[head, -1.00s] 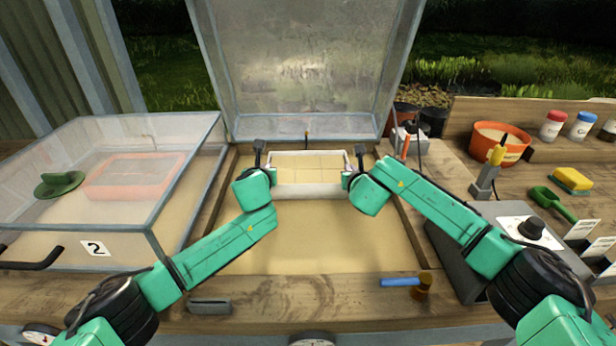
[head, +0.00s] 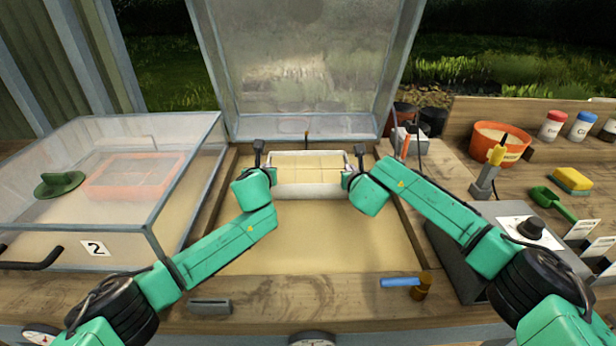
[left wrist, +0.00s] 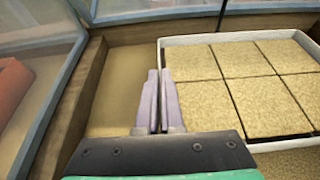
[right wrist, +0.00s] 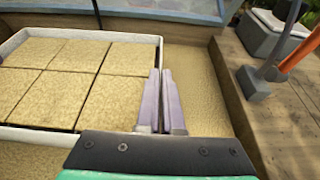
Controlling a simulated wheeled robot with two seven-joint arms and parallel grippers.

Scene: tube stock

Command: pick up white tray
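The white tray (head: 308,190) is in the middle of the sandy bed under the raised lid, and holds several square tan blocks. My left gripper (head: 271,176) is at its left wall and my right gripper (head: 347,178) at its right wall. In the left wrist view, the fingers (left wrist: 158,100) are nearly together with the tray's left wall (left wrist: 161,52) running in between them. In the right wrist view, the fingers (right wrist: 160,100) close likewise on the right wall (right wrist: 158,50). The fingers hide the gripped wall parts. I cannot tell whether the tray is clear of the sand.
A glass lid (head: 305,65) stands open behind the tray. A closed glass box (head: 95,215) marked 2 is at left. A grey control box (head: 520,232) and an orange pot (head: 510,150) are at right. Bare sand (head: 315,245) lies in front of the tray.

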